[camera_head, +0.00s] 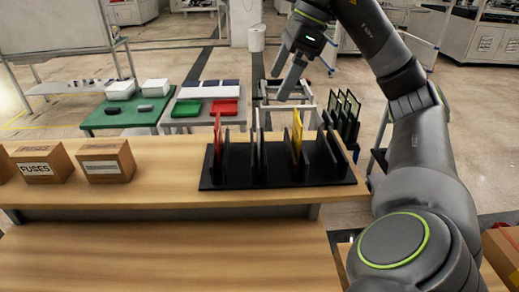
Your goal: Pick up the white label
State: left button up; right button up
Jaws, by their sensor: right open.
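One white label (37,169) reads FUSES and sits on the left box (60,155). Another white label (102,168) sits on the right box (115,150), its print too small to read. I cannot tell which label is the one named. My right gripper (281,84) is open and empty, high above and behind the black slotted rack, far to the right of both boxes. My left gripper is not in view.
The black slotted rack (230,181) holds upright thin panels, including a red one (217,130) and a yellow one (298,138). Shelf between boxes and rack is clear. Behind are a green-topped table (125,117) and a grey table with trays. A cardboard box (503,250) is at lower right.

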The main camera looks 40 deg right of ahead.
aim_at(258, 120)
jog(key=p+x, duration=0.1)
jog(key=x, duration=0.6)
jog(key=p+x, duration=0.1)
jog(key=x, duration=0.3)
jog(key=shift+w+a+p, duration=0.1)
jog(key=shift+a+p, duration=0.2)
jog(key=shift+p, duration=0.05)
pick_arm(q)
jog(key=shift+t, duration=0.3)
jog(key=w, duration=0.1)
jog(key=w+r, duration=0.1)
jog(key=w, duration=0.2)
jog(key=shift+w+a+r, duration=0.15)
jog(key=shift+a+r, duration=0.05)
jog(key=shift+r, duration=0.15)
pick_arm(e)
jog(key=c, duration=1.2)
jog(key=shift+r, duration=0.15)
